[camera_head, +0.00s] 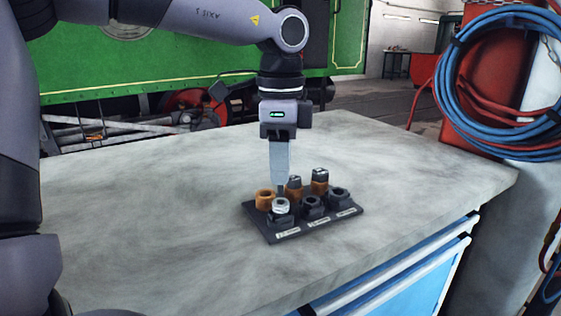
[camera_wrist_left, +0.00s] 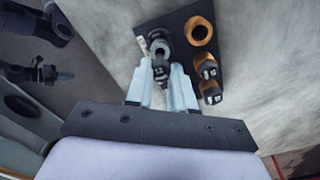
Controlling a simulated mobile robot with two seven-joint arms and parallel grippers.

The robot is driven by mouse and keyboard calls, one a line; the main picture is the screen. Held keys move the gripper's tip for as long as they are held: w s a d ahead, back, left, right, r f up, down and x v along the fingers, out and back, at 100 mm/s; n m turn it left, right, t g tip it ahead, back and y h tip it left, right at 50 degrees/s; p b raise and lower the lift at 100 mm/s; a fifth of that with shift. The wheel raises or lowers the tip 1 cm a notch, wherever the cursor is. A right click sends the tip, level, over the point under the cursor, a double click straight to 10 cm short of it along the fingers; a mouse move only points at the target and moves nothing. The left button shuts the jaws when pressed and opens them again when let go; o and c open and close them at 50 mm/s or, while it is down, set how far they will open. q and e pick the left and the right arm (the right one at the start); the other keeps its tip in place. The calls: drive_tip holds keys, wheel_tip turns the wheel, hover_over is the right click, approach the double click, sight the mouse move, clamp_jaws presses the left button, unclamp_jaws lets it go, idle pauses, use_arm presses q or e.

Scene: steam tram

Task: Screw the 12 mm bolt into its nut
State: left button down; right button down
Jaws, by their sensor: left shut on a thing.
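The black board (camera_head: 268,235) on the bench carries a front row of nuts and a back row of orange holders. My left gripper (camera_head: 281,182) points down over the front-left nut (camera_head: 280,209), which has a pale ring on top. The gripper is shut on a dark bolt, whose head (camera_wrist_left: 160,70) shows between the fingers in the wrist view (camera_wrist_left: 162,88). The bolt's lower end is over or in this nut; whether the threads are engaged cannot be told. The left orange holder (camera_head: 264,199) is empty. My right gripper is out of view.
Two other bolts (camera_head: 294,183) (camera_head: 320,175) stand in the remaining orange holders, close to the right of my gripper. Two dark nuts (camera_head: 312,207) (camera_head: 340,195) sit in front of them. The grey bench top (camera_head: 150,210) is clear around the board. Blue hose (camera_head: 450,90) hangs at right.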

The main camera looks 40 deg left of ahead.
use_arm(q)
drive_tip(key=shift+f+b, duration=0.55)
drive_tip(key=shift+f, duration=0.15)
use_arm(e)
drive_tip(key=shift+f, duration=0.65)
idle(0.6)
use_arm(q)
drive_tip(key=shift+f+b, duration=0.7)
drive_tip(key=shift+f, duration=0.2)
idle(1.2)
